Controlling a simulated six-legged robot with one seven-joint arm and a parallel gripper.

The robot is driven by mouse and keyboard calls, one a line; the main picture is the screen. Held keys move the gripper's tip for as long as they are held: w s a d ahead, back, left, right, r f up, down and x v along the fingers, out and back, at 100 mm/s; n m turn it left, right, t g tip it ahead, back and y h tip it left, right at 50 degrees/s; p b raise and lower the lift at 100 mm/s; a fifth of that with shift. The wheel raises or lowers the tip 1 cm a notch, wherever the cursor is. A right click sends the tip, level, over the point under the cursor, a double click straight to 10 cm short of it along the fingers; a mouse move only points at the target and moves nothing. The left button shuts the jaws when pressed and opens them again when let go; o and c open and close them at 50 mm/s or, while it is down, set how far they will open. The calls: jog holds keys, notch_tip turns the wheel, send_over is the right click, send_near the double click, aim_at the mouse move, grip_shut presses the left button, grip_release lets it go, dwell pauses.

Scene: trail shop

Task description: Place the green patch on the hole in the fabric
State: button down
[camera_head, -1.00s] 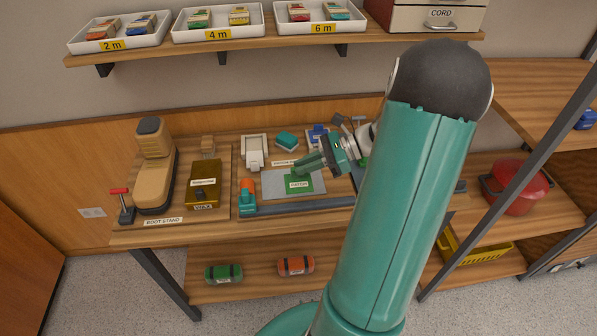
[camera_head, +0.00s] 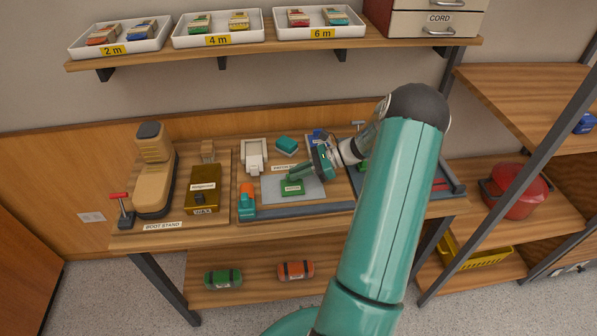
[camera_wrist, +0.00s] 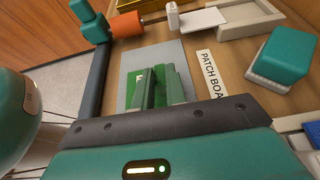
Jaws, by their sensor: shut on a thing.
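The grey fabric (camera_head: 313,191) lies flat on the patch board at the middle of the bench. The green patch (camera_head: 292,188), with a small white label, is at the front part of the fabric. My gripper (camera_head: 289,180) reaches in from the right and is shut on the patch. In the wrist view, the gripper's fingers (camera_wrist: 158,88) stand over the green patch (camera_wrist: 133,82), with the grey fabric (camera_wrist: 165,58) around it. I cannot tell whether the patch touches the fabric. The hole does not show in either view.
A yellow wax box (camera_head: 203,190) and the boot stand (camera_head: 153,180) are further left. A grey rail (camera_head: 300,208) runs along the front.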

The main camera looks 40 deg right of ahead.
jog(key=c, duration=1.4)
grip_release()
jog(key=shift+f, duration=0.1)
jog(key=shift+c, duration=0.2)
